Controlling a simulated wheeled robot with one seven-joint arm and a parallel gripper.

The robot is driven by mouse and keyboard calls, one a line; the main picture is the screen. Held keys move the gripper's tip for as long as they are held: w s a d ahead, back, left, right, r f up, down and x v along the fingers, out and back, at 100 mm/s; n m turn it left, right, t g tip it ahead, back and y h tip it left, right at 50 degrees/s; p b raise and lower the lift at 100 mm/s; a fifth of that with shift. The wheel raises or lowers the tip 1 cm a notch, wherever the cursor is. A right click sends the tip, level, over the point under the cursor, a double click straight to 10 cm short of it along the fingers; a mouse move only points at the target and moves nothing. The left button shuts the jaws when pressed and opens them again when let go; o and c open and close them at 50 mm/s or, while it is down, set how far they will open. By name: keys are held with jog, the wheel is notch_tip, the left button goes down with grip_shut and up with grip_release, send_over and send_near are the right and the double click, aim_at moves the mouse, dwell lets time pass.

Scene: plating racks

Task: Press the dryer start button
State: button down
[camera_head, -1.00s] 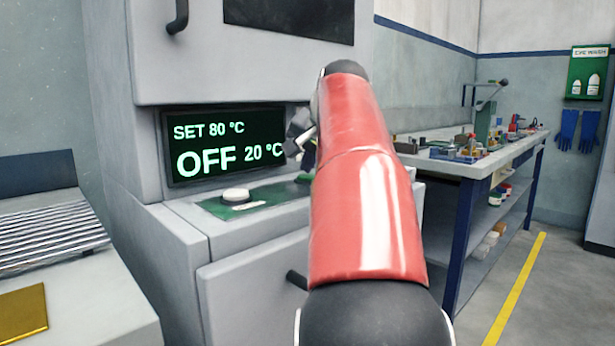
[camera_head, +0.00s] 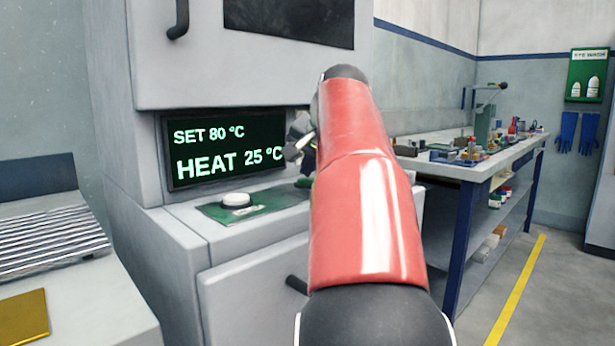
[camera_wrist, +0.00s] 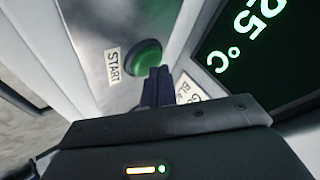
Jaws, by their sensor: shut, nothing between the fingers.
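The green round start button (camera_wrist: 143,57) sits on a metal panel beside a START label (camera_wrist: 113,63) in the wrist view. My gripper (camera_wrist: 158,72) is shut and empty, its dark fingertips at the button's edge in that view; I cannot tell whether they touch it. The dryer display (camera_head: 226,148) reads SET 80 °C, HEAT 25 °C. Part of the display also shows in the wrist view (camera_wrist: 262,50). In the head view my red arm hides most of the gripper and the start button.
A white round button (camera_head: 236,200) sits on a green plate left of my arm. A metal counter with a ridged sheet (camera_head: 50,240) stands at left. A workbench (camera_head: 480,165) with tools and parts stands at right. Open floor with a yellow line (camera_head: 515,290) lies right.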

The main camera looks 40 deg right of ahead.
aim_at(309, 180)
jog(key=shift+r+p, duration=0.4)
jog(key=shift+r, duration=0.2)
notch_tip(309, 180, up, 5)
jog(key=p, duration=0.5)
jog(key=shift+r, duration=0.1)
dwell(0.6)
